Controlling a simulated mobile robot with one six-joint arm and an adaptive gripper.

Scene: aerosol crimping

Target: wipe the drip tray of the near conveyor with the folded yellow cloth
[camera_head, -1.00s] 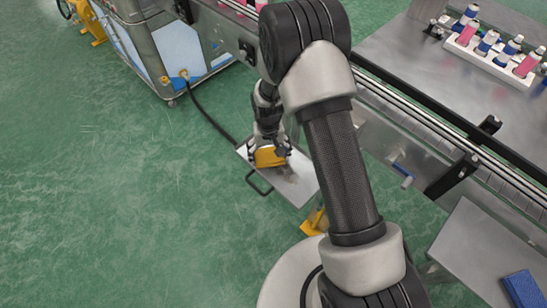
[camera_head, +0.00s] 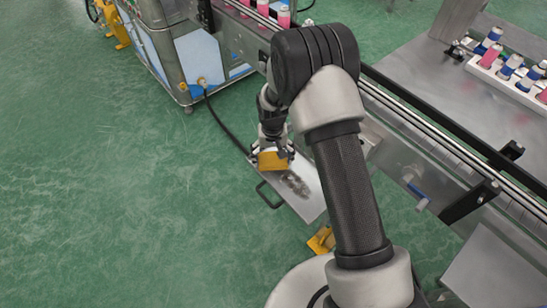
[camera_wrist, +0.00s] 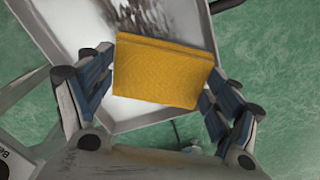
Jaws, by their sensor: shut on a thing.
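The folded yellow cloth (camera_head: 272,161) is held between the fingers of my gripper (camera_head: 272,152). In the wrist view the cloth (camera_wrist: 162,70) spans the gap between the blue-padded fingers of my gripper (camera_wrist: 158,95). The drip tray (camera_head: 312,208) is a shallow metal tray with a raised rim and a black loop handle, beside the near conveyor. The cloth is over the tray's far end; I cannot tell whether it touches the tray. A dark smear (camera_head: 294,183) shows on the tray floor in front of the cloth. It also shows in the wrist view (camera_wrist: 160,17).
The near conveyor (camera_head: 440,150) runs diagonally along the right, with a blue-handled valve (camera_head: 418,194) on its side. A white rack (camera_head: 505,80) of cans stands on the table behind. A steel cabinet (camera_head: 180,60) is at upper left. Green floor is clear at left.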

